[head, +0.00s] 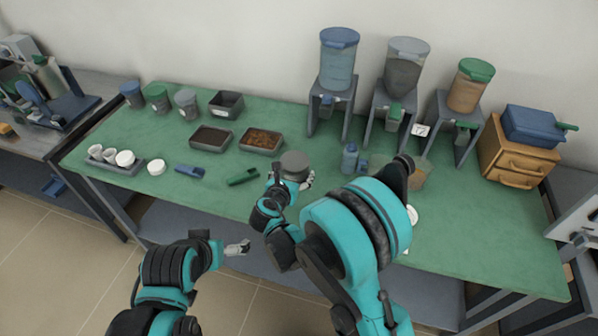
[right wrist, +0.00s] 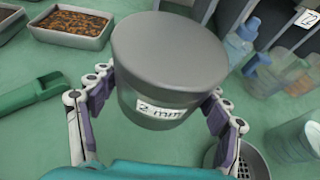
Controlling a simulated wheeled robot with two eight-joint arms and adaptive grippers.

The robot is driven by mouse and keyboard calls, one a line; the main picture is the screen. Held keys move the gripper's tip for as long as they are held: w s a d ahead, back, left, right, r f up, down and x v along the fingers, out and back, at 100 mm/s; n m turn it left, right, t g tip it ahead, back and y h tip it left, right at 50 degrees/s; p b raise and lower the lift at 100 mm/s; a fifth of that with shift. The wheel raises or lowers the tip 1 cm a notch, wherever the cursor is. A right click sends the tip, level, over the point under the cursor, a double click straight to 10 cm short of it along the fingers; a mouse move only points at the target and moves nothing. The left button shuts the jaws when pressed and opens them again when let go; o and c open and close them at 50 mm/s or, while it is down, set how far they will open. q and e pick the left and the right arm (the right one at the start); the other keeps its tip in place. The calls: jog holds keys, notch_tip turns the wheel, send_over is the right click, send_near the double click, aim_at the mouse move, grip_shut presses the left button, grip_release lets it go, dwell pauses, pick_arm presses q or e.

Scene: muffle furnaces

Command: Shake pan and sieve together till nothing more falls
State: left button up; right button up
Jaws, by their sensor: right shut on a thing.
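A grey round vessel (right wrist: 168,62) with a "2 mm" label and a flat grey top is between the fingers of my right gripper (right wrist: 160,110). I take it for the sieve; whether a pan is joined beneath it is hidden. In the head view the vessel (head: 295,164) is upright over the green table, at my right gripper (head: 290,181), which is shut on it. My left gripper (head: 237,248) is empty in front of the table edge; its finger gap is too small to judge.
Trays of dark (head: 211,137) and brown grains (head: 261,140) stand behind. A round grey thing with a mesh (right wrist: 240,160) shows at lower right. Hoppers (head: 338,60) line the back.

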jog(key=shift+d+f, duration=0.1)
jog(key=shift+f, duration=0.3)
jog(key=shift+f+b, duration=1.2)
jog(key=shift+f, duration=0.35)
jog(key=shift+d, duration=0.1)
jog(key=shift+d, duration=0.5)
